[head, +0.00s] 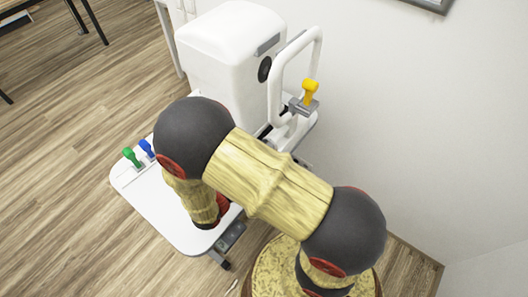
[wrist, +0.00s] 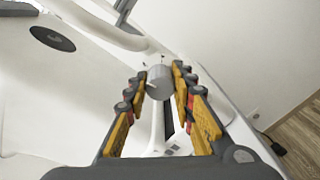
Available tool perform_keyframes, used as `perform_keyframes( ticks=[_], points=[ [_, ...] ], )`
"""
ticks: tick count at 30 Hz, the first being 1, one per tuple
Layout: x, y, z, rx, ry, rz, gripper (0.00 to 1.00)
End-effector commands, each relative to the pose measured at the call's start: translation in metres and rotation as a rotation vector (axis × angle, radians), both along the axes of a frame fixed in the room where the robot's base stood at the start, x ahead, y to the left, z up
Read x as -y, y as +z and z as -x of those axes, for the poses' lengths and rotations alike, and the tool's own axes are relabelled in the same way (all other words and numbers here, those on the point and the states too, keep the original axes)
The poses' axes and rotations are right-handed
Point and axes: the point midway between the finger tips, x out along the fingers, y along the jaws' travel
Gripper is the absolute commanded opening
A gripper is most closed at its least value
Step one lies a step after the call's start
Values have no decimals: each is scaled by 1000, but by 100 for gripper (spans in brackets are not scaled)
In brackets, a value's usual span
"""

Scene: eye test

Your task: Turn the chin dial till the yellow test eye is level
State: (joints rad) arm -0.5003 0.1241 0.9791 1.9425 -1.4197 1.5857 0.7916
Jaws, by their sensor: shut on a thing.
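The yellow test eye (head: 310,92) stands on a grey holder (head: 302,106) at the white chin-rest frame (head: 274,85), in front of the white instrument (head: 222,45). From this steep angle I cannot tell whether it is level. The chin dial, a grey cylinder (wrist: 159,84), shows in the wrist view, between the fingertips of my gripper (wrist: 160,80). The yellow and black fingers are shut on it from both sides. In the head view my arm hides the dial and my gripper.
Green (head: 131,156) and blue (head: 147,147) pegs like the yellow one stand at the left edge of the white table (head: 160,205). The instrument's black lens (head: 265,69) faces the frame. A wall stands close behind at right. Wooden floor (head: 60,160) is clear at left.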

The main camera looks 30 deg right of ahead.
Motion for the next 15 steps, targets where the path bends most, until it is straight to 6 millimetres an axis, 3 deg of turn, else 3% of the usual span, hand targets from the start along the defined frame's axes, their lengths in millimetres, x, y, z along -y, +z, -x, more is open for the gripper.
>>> perform_keyframes(
  ticks=[15],
  points=[
    [0, 0, 0, 90, -1, -34, 0]
  ],
)
